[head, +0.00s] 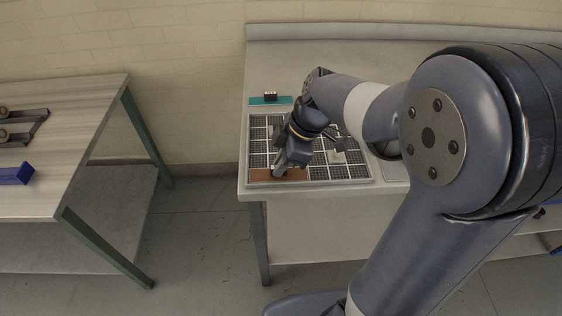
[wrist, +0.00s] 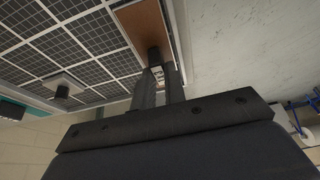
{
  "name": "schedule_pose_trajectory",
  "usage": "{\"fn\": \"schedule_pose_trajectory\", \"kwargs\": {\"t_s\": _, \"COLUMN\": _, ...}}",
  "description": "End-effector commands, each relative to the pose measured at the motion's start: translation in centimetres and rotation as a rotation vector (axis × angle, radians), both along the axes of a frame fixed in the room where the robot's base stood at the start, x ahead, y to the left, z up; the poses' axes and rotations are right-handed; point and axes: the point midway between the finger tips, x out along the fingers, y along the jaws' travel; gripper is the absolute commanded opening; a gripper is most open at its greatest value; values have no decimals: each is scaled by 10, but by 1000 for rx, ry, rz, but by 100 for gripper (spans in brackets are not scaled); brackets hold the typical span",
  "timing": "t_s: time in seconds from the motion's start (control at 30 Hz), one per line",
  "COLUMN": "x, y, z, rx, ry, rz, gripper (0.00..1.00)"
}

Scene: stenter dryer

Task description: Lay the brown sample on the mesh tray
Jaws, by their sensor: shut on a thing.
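The brown sample (head: 262,176) is a flat strip at the front left corner of the gridded mesh tray (head: 372,179). In the wrist view the brown sample (wrist: 141,24) lies along the tray's edge, flat or very close to the mesh; I cannot tell if it fully rests there. A dark block stands on it. My gripper (head: 279,173) points down over the sample. In the wrist view my gripper's fingers (wrist: 159,77) are shut on the sample at this dark block. The fingers hide part of the sample's near end.
A pale square piece with a small block (head: 337,157) sits on the tray. A teal strip with a dark block (head: 270,98) lies behind the tray. A separate table (head: 75,100) stands left, holding a blue block (head: 16,174), with a floor gap between.

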Motion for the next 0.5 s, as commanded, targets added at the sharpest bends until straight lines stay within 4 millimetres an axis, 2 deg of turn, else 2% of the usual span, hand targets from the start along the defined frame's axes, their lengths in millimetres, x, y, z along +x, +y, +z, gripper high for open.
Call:
{"fn": "schedule_pose_trajectory", "kwargs": {"t_s": 0.2, "x": 0, "y": 0, "z": 0, "rx": 0, "ry": 0, "rz": 0, "gripper": 0}}
{"fn": "schedule_pose_trajectory", "kwargs": {"t_s": 0.23, "x": 0, "y": 0, "z": 0, "rx": 0, "ry": 0, "rz": 0, "gripper": 13}}
{"fn": "schedule_pose_trajectory", "kwargs": {"t_s": 0.5, "x": 0, "y": 0, "z": 0, "rx": 0, "ry": 0, "rz": 0, "gripper": 35}}
